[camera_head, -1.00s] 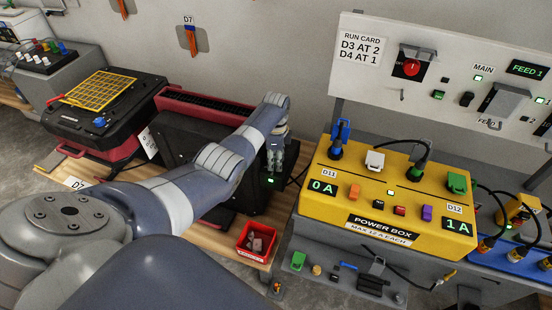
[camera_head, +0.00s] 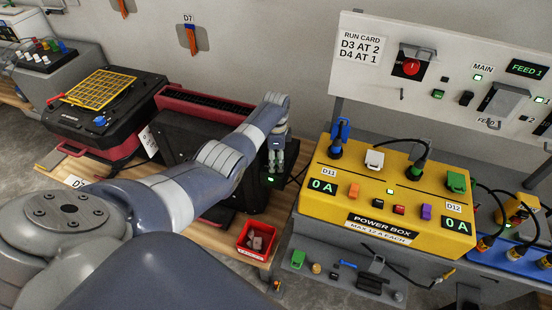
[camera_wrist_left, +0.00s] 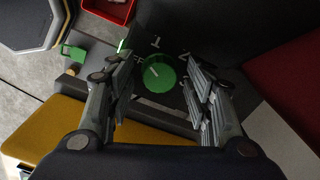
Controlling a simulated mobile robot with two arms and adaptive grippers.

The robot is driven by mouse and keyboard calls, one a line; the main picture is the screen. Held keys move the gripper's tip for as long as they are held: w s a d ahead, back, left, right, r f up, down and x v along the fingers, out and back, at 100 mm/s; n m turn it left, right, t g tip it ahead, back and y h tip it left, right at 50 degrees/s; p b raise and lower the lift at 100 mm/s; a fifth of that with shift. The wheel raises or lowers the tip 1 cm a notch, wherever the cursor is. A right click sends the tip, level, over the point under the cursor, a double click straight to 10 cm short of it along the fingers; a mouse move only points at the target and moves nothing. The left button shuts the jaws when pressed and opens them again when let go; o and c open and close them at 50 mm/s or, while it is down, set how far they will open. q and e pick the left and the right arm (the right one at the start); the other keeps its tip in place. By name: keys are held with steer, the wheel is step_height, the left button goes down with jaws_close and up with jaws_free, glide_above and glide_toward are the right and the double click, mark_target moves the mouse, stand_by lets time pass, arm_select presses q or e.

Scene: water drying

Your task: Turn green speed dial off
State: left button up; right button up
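The green speed dial (camera_wrist_left: 158,73) is round with a white pointer line and sits on a dark panel with white marks around it. My left gripper (camera_wrist_left: 160,70) has its fingers on either side of the dial, apart, with gaps showing between fingers and dial. In the head view my left gripper (camera_head: 277,155) points down at the right end of the black machine (camera_head: 190,150); the dial is hidden there by the gripper. A small green light (camera_head: 271,180) glows on the machine below the fingers. My right gripper is not in view.
The yellow power box (camera_head: 390,205) stands to the right; its D11 and D12 displays both read 0 A. A red bin (camera_head: 257,238) sits on the wooden bench's front edge. A white control panel (camera_head: 440,80) stands behind the power box.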

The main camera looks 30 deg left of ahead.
mark_target(276, 161)
arm_select(q)
steer(key=shift+r, duration=0.1)
steer(key=shift+r, duration=0.2)
step_height(276, 161, up, 12)
steer(key=shift+f, duration=0.25)
stand_by(0.3)
